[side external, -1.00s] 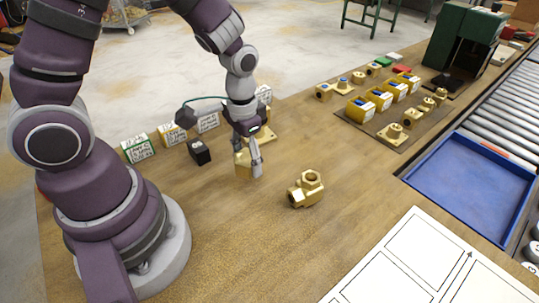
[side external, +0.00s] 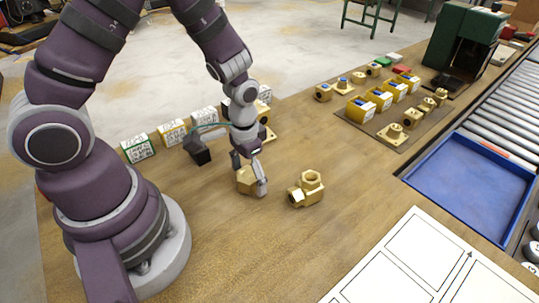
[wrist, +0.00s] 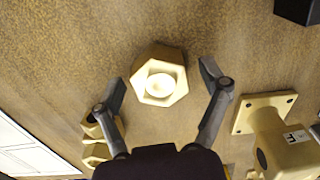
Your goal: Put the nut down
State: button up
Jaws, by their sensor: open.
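The brass hex nut (side external: 246,182) appears to rest on the wooden bench, left of the brass elbow fitting (side external: 307,189). In the wrist view the nut (wrist: 158,83) shows its hexagonal face and pale round bore. My gripper (side external: 250,185) is low over the bench around the nut. In the wrist view my gripper (wrist: 165,80) is open, with one finger on each side of the nut and a visible gap at both sides. The right finger hides part of the nut in the side view.
A flanged brass piece (wrist: 275,130) stands close to my right finger in the wrist view. A black block (side external: 198,151) and several labelled boxes (side external: 172,134) stand behind. A blue tray (side external: 470,185) is at the right.

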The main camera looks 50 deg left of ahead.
aim_at(248, 175)
jog(key=s+r+t, duration=0.2)
jog(key=r, duration=0.8)
jog(key=s+r+t, duration=0.3)
jog(key=r, duration=0.7)
jog(key=shift+o, duration=0.4)
jog(key=shift+s+r+t, duration=0.2)
jog(key=shift+s+t, duration=0.05)
jog(key=shift+t, duration=0.05)
